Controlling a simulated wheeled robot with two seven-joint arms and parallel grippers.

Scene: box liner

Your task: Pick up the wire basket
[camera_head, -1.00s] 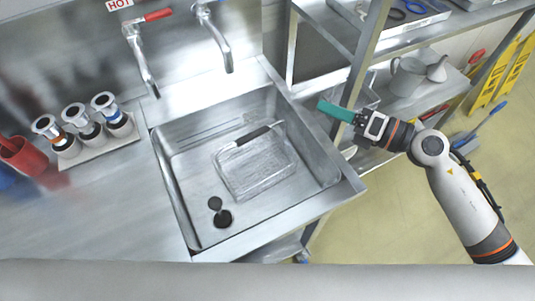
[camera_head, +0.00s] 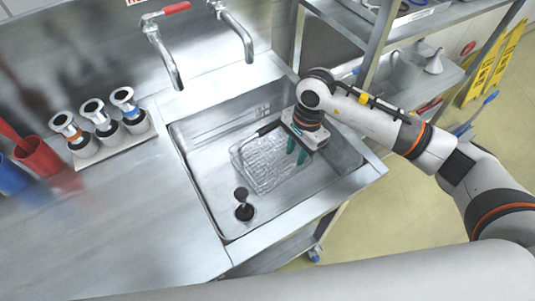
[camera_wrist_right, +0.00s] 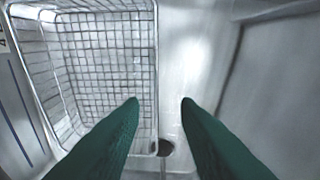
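The wire basket (camera_head: 268,165) lies in the metal sink, a shallow mesh basket with a dark handle grip on its far side. In the right wrist view the basket (camera_wrist_right: 100,60) fills the left half. My right gripper (camera_head: 296,156) reaches down into the sink at the basket's right side. Its two green fingers are apart with nothing between them; in the wrist view the gripper (camera_wrist_right: 160,102) has one finger over the basket's edge and one over bare sink floor. Contact with the basket cannot be told. My left gripper is not in view.
Several metal-topped containers (camera_head: 100,118) and a red cup (camera_head: 38,155) stand on the left counter. A shelf post stands behind right.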

